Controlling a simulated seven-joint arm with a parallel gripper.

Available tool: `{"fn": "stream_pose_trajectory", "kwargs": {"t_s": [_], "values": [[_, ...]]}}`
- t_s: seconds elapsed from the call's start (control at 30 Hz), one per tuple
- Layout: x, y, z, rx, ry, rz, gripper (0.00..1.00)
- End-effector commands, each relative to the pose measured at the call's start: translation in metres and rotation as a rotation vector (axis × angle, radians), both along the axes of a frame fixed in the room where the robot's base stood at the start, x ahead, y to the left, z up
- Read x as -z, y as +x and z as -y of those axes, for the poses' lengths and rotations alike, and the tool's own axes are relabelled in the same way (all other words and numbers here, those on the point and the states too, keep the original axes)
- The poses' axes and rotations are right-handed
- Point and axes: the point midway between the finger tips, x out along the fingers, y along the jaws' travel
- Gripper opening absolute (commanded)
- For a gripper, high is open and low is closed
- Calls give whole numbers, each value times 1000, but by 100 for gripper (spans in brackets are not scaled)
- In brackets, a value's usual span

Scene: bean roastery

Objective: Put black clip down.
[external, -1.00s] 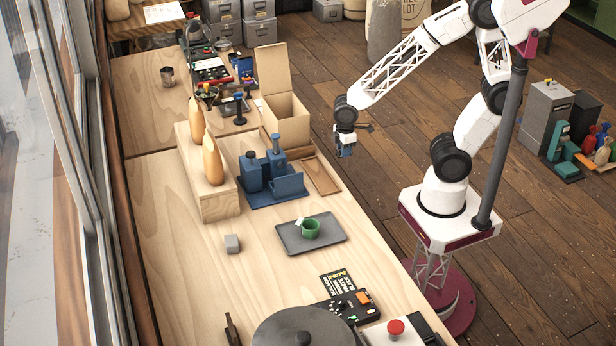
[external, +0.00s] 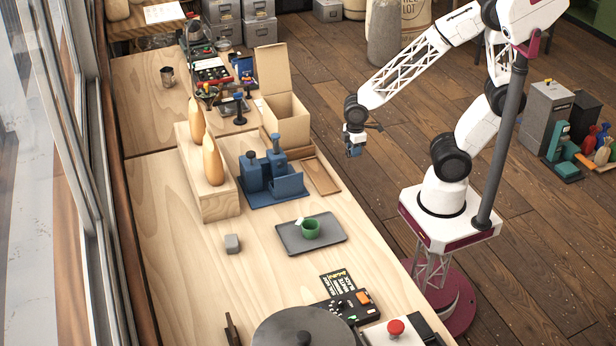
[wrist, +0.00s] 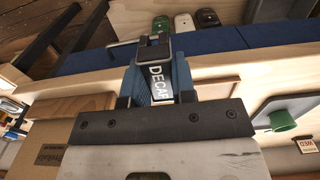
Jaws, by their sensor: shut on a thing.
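My gripper (external: 355,151) hangs in the air beyond the right edge of the table, over the wooden floor, level with the cardboard box and the blue stand. In the wrist view my gripper (wrist: 158,75) has its blue fingers closed on the black clip (wrist: 154,52), which carries a white-on-black DECAF label. The fingers hide part of the clip's sides. In the external view the clip is too small to make out. Nothing visible touches the clip apart from the fingers.
An open cardboard box (external: 288,113), a blue stand (external: 278,198), a shallow wooden tray (external: 322,178) and a grey tray (external: 331,240) with a green cup (external: 310,229) line the table's right side. Bare tabletop (external: 185,265) lies at front left.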

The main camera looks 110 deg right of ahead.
Motion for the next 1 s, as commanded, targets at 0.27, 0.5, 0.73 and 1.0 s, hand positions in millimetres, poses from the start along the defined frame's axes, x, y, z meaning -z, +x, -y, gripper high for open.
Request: {"fn": "stream_pose_trajectory", "kwargs": {"t_s": [0.27, 0.5, 0.73, 1.0], "values": [[-2, 3, 2, 0, 0, 1, 0], [-16, 31, 13, -3, -1, 2, 0], [-45, 86, 37, -10, -3, 5, 0], [-86, 163, 68, -19, -4, 8, 0]]}}
